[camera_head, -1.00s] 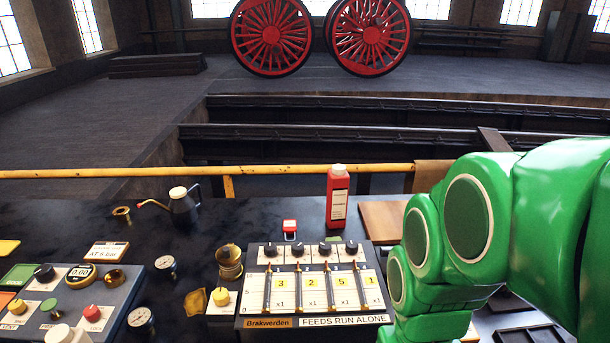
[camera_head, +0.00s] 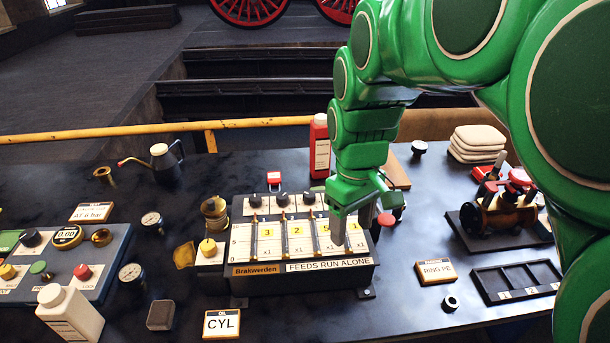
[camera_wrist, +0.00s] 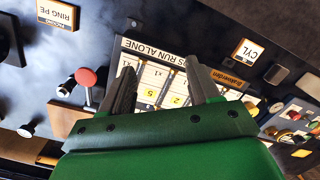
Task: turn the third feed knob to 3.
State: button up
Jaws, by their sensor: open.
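The feed panel (camera_head: 302,275) is a dark box with a white face, yellow number tags, sight tubes and a row of black knobs along its far edge. Counting from the left, the third feed knob (camera_head: 308,198) stands above the tag reading 5; its pointer is too small to read. The fourth knob is hidden behind my gripper. My gripper (camera_head: 352,226) is open and empty, pointing down over the panel's right side, to the right of the third knob. In the wrist view the fingers of my gripper (camera_wrist: 160,70) spread over the panel's face (camera_wrist: 150,78); the knobs are not visible there.
A red bottle (camera_head: 319,150) stands behind the panel, close to my arm. A brass cup (camera_head: 214,212) and a yellow knob (camera_head: 208,247) are at its left. A blue control box (camera_head: 90,262) lies further left. A red-topped lever (camera_head: 386,220) is just right of my gripper.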

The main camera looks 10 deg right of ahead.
aim_at(310, 194)
jog(key=w+a+f+n, duration=0.1)
jog(key=w+n, duration=0.1)
jog(key=w, duration=0.5)
jog(key=w+a+f+n, duration=0.1)
jog(key=w+a+n, duration=0.1)
jog(key=w, duration=0.5)
jog(key=w+a+f+n+t, duration=0.1)
jog(key=w+a+n, duration=0.1)
jog(key=w, duration=0.5)
jog(key=shift+w+n, duration=0.1)
jog(key=shift+n, duration=0.6)
jog(key=shift+w+f, duration=0.25)
jog(key=shift+w, duration=0.15)
jog(key=shift+f, duration=3.8)
jog(key=c, duration=1)
jog(key=shift+c, duration=0.2)
